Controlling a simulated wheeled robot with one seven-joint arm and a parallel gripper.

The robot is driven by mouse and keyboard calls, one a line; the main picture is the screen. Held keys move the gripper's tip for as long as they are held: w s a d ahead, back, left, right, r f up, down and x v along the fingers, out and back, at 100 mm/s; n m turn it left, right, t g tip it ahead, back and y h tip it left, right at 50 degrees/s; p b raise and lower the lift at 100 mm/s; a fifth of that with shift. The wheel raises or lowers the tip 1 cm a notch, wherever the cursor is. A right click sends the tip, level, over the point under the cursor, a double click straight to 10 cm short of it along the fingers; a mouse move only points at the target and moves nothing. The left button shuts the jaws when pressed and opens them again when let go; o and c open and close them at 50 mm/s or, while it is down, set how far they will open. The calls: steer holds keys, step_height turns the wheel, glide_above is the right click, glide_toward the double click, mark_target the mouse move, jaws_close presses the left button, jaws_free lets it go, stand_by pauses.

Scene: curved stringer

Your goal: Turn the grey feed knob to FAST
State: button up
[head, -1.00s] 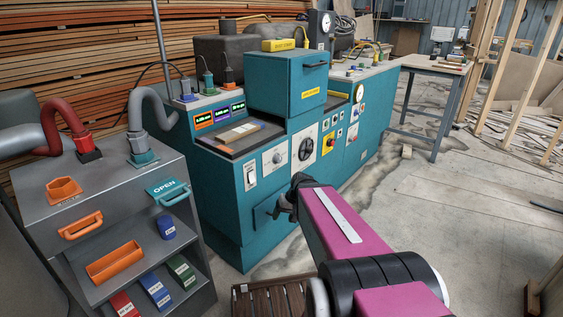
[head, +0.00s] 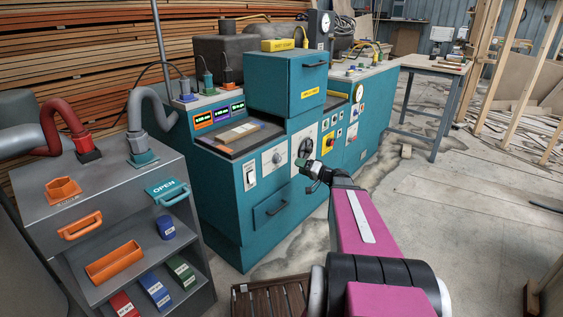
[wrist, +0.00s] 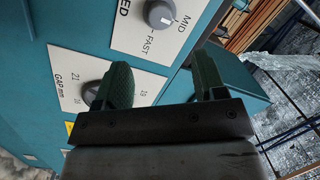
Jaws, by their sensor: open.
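The grey feed knob (wrist: 160,14) shows at the top of the wrist view, on a white panel whose heading is cut off to "ED". MID and FAST are printed beside it. Its light pointer mark appears to face MID. My gripper (wrist: 163,72) is open, with dark green fingers apart and nothing seen between them. The knob lies beyond the fingertips and apart from them. In the head view my gripper (head: 304,168) is in front of the teal machine (head: 225,205).
A grey cart (head: 50,210) with pipes stands left. The floor at right is mostly open, with a table (head: 430,65) behind.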

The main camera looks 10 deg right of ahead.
mark_target(280, 160)
steer(key=x, duration=1)
steer(key=shift+w+a+f, duration=0.1)
steer(key=shift+a, duration=0.1)
steer(key=c, duration=0.9)
